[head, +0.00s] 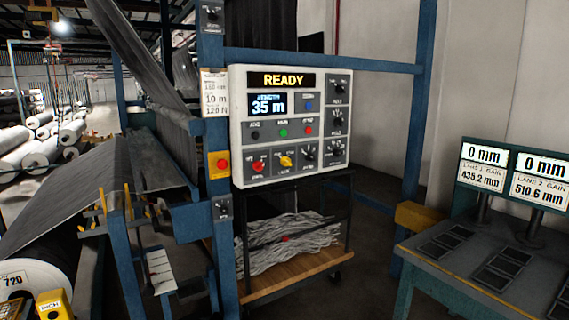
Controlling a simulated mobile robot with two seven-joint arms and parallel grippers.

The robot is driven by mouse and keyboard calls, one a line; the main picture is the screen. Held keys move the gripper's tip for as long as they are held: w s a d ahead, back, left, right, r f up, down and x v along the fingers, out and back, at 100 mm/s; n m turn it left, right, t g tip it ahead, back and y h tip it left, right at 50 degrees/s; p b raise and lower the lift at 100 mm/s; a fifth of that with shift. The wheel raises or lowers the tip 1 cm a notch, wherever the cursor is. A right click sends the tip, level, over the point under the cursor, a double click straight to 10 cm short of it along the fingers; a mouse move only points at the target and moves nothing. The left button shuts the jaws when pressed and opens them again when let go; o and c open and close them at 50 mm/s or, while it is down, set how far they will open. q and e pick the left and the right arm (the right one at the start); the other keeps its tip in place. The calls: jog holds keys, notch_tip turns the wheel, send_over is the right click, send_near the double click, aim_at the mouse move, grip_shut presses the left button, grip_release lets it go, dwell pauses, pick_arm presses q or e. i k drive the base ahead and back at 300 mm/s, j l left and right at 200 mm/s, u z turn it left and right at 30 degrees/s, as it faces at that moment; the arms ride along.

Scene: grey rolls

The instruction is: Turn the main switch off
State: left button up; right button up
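A white control panel (290,120) hangs on the blue frame in the middle of the head view. Its bottom row has a red rotary knob (258,166) at the left, a yellow rotary knob (286,161) and black knobs to the right. The small labels are too blurred to read, so I cannot tell for sure which knob is the main switch. The display (283,80) reads READY, and the screen (267,104) below it reads 35 m. Neither of my grippers is in view, and nothing touches the panel.
A yellow box with a red button (222,165) sits on the blue post left of the panel. A wheeled cart (290,277) with grey strips stands below. A table (490,265) with two displays is at right. Fabric rolls and a blue machine fill the left.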

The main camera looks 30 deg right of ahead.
aim_at(258, 166)
jog(key=i+l+z, duration=0.35)
jog(key=l, duration=0.4)
jog(key=i+l+z, duration=0.35)
jog(key=l, duration=0.35)
jog(key=i+l+z, duration=0.35)
jog(key=i+l, duration=0.2)
